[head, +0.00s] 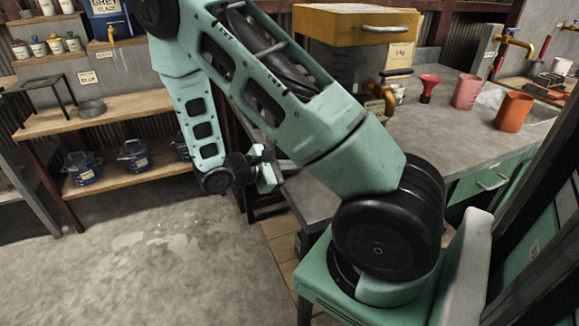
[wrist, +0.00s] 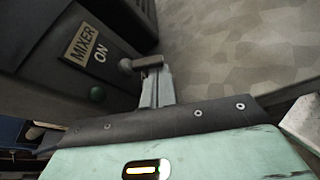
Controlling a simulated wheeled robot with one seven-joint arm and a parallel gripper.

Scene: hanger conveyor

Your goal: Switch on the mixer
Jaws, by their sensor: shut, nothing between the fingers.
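In the wrist view a dark box carries a plate (wrist: 82,44) marked MIXER, with the word ON beside it. A round dull green button or lamp (wrist: 97,94) sits on the box below the lettering. A dark round-ended knob (wrist: 126,66) on a short bar shows right at my fingertips; I cannot tell whether they touch it. My gripper (wrist: 152,72) is shut and empty, its grey fingers to the right of the green round part. In the head view my gripper (head: 277,170) is small beside the workbench's left end, and the mixer box is not identifiable there.
A wooden shelf (head: 120,112) with blue lidded pots stands at the left. The concrete floor (head: 150,255) in front is clear.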

